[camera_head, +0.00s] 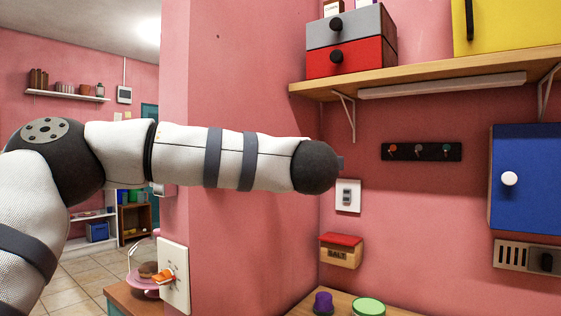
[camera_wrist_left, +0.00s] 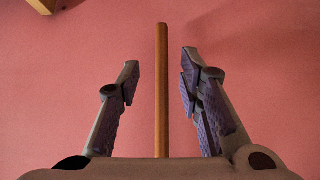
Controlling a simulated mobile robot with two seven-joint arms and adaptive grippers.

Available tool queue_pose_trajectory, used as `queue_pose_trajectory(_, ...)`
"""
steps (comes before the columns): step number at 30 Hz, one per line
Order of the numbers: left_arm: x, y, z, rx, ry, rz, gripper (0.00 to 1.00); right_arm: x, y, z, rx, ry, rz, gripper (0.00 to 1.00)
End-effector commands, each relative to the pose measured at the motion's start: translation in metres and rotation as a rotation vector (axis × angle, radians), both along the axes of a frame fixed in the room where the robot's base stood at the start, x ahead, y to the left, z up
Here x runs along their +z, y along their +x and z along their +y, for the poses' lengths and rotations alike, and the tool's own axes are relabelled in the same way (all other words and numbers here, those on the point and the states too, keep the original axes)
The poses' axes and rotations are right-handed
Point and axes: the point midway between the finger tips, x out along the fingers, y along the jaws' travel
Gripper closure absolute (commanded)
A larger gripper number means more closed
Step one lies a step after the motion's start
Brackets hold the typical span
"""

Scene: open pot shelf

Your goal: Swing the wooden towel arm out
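The wooden towel arm (camera_wrist_left: 162,95) is a thin brown rod, seen upright in the middle of the left wrist view. My left gripper (camera_wrist_left: 160,60) is open, with one purple-padded finger on each side of the rod. There is a visible gap between the rod and both fingers, and its lower end is hidden behind the gripper body. In the head view my left arm reaches across from the left toward the pink wall, and the towel arm does not show there. My right gripper is in neither view.
A wooden shelf (camera_head: 430,86) with grey and red drawers (camera_head: 349,58) hangs above right. A hook rail (camera_head: 421,151), switch (camera_head: 347,196), salt box (camera_head: 341,250) and blue cabinet (camera_head: 525,180) are on the wall. A counter with a green-lidded container (camera_head: 369,307) lies below.

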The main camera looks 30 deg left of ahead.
Motion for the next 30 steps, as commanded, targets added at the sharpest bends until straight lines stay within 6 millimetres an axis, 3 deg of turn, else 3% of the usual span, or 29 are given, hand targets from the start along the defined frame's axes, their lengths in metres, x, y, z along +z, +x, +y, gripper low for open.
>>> queue_pose_trajectory(3, -0.002, 0.022, 0.019, 0.002, -0.001, 0.002, 0.67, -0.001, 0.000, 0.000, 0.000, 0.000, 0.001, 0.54)
queue_pose_trajectory(7, -0.001, 0.038, 0.032, 0.001, 0.001, 0.002, 0.67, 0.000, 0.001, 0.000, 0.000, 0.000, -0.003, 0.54)
queue_pose_trajectory(18, -0.001, 0.046, 0.039, -0.002, 0.003, 0.003, 0.67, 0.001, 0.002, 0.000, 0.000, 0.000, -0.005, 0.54)
queue_pose_trajectory(23, -0.001, 0.046, 0.039, -0.002, 0.002, 0.002, 1.00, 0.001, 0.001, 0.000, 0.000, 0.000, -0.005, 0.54)
queue_pose_trajectory(30, -0.001, 0.047, 0.038, -0.003, 0.002, 0.002, 1.00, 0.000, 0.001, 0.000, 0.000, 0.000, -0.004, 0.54)
